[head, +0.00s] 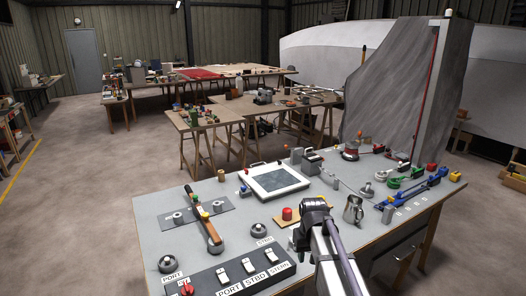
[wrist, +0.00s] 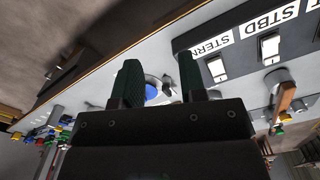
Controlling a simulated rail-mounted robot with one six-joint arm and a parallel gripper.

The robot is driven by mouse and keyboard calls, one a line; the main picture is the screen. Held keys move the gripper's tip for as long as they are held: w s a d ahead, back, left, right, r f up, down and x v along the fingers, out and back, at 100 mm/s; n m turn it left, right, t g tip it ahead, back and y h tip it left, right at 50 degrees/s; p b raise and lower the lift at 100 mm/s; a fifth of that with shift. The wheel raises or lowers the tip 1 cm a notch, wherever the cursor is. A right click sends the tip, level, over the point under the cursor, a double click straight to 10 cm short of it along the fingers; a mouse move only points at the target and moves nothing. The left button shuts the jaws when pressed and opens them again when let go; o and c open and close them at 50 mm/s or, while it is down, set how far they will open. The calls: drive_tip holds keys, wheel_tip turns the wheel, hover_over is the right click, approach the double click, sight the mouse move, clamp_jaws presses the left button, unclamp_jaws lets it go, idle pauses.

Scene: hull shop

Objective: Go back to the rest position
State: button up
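My gripper (wrist: 161,80) shows in the wrist view as two dark green fingers set well apart. The gap between them is empty, so it is open. Beyond the gap a blue round top on a pale disc (wrist: 152,91) shows on the bench, partly hidden. In the head view my arm reaches up from the bottom edge over the front of the grey workbench (head: 155,222). Its dark wrist end is near a red cylinder (head: 287,213) on a wooden plate; the fingertips are hidden there.
A switch panel (head: 205,281) labelled PORT, STBD and STERN lies left of my arm. A framed white panel (head: 274,181), a wooden-handled lever (head: 203,215) and blue and green clamps (head: 414,192) are also on the bench.

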drive_tip(key=s+m, duration=0.1)
drive_tip(key=s, duration=1.6)
drive_tip(key=shift+s, duration=0.15)
